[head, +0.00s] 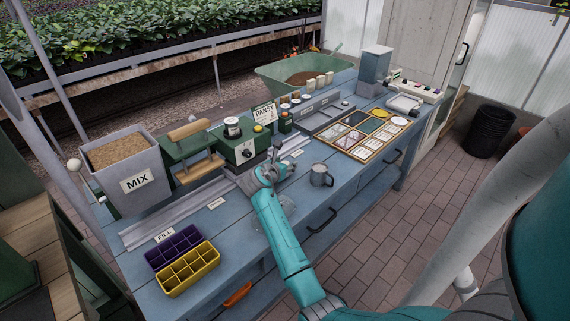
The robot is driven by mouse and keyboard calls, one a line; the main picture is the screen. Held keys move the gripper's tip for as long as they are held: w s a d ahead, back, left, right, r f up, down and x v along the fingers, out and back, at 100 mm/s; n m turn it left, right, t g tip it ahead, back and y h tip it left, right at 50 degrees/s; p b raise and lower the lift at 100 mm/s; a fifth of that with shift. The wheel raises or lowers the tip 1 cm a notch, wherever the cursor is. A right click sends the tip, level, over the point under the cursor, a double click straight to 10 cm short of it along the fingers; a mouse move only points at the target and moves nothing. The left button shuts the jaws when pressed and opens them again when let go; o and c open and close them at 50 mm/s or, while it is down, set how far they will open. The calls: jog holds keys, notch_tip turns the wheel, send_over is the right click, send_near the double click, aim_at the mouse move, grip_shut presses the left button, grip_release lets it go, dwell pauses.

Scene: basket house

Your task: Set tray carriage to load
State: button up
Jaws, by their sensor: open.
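A grey rail (165,227) runs lengthwise along the blue workbench (240,232), with small white label plates along its front. My gripper (278,163) is open over the rail, just in front of the green machine (240,145) with a knob. My wrist and fingers hide part of the rail there. I cannot clearly make out the tray carriage or whether my fingers touch it. A purple cell tray (174,247) and a yellow cell tray (188,268) lie at the bench's near left end.
A grey MIX hopper (125,170) of brown mix stands left, beside a wooden-handled green part (195,150). A grey mug (320,176) stands close right of my gripper. A wooden rack of packets (370,135) lies farther right. Bare bench top lies between the trays and my arm.

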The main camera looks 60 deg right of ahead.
grip_shut()
jog(key=s+d, duration=0.1)
jog(key=d, duration=0.6)
jog(key=s+d, duration=0.2)
jog(key=d, duration=0.4)
jog(key=s+d, duration=0.2)
jog(key=d, duration=0.5)
jog(key=shift+d, duration=0.35)
jog(key=shift+s, duration=0.1)
grip_release()
jog(key=shift+d, duration=0.15)
